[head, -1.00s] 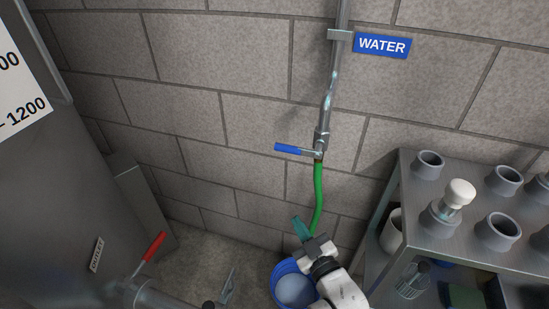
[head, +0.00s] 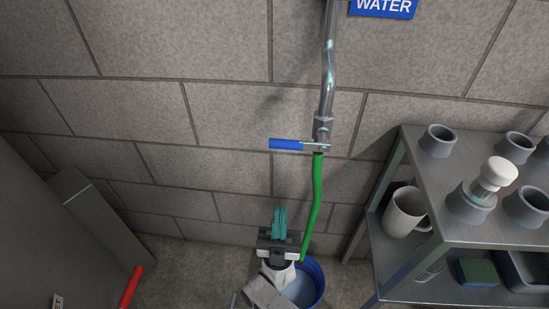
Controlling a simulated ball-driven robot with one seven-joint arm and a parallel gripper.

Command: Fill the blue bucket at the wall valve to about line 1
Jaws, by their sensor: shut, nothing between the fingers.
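The blue bucket (head: 321,283) stands on the floor by the wall, partly hidden behind my arm. Its inside looks pale; I cannot make out the level or any line marks. A green hose (head: 316,205) hangs from the wall pipe (head: 328,85) down to the bucket, its lower end hidden. The wall valve's blue lever (head: 286,144) points left, crosswise to the pipe. My gripper (head: 280,222), with teal fingers, is shut and empty. In the picture it is below the lever and left of the hose, fingers pointing up, apart from the lever.
A blue WATER sign (head: 383,7) hangs beside the pipe. A metal shelf (head: 440,232) at right bears grey cups, a white-capped bottle (head: 493,178) and, lower down, a white mug (head: 404,212). A grey tank (head: 30,225) and red lever (head: 131,288) are at left.

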